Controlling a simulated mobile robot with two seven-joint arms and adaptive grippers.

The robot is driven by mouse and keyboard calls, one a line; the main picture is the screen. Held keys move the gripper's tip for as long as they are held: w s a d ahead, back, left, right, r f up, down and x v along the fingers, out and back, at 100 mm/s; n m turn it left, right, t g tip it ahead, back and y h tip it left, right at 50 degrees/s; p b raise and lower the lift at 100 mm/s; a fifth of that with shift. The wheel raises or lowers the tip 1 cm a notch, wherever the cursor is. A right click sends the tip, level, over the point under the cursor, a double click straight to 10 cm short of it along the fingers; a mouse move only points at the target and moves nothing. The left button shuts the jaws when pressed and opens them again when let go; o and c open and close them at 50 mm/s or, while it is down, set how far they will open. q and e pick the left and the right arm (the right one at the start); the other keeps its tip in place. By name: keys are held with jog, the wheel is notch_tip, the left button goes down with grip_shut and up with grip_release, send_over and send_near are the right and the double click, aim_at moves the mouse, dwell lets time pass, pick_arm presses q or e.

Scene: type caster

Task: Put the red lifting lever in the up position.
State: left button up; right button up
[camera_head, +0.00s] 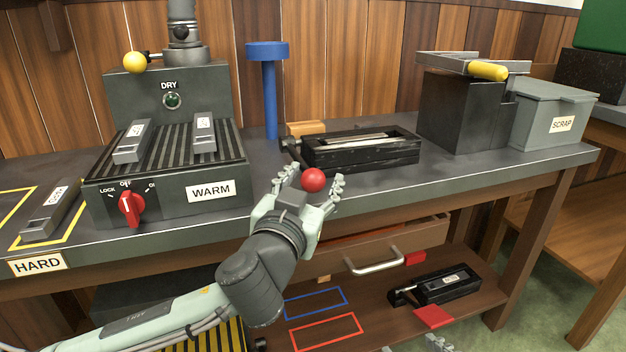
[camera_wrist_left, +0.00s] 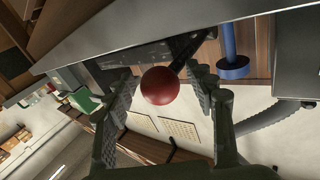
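The red ball knob of the lifting lever (camera_head: 314,180) sits at the front edge of the bench, low in front of a black mould (camera_head: 362,150). In the left wrist view the red knob (camera_wrist_left: 160,86) hangs on a dark arm running up and right. My left gripper (camera_head: 312,190) is open, with one finger on each side of the knob. The wrist view shows gaps between the knob and the fingers (camera_wrist_left: 165,100). What look like the fingertips of my right gripper (camera_head: 438,343) show at the bottom edge; their opening is unclear.
A blue post (camera_head: 268,90) stands behind the gripper. A dry/warm heater unit (camera_head: 165,180) with a red dial is at left. A yellow-handled device (camera_head: 462,110) and a scrap box (camera_head: 553,115) are at right. A drawer (camera_head: 385,262) hangs partly open below the bench.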

pick_arm(q)
grip_shut()
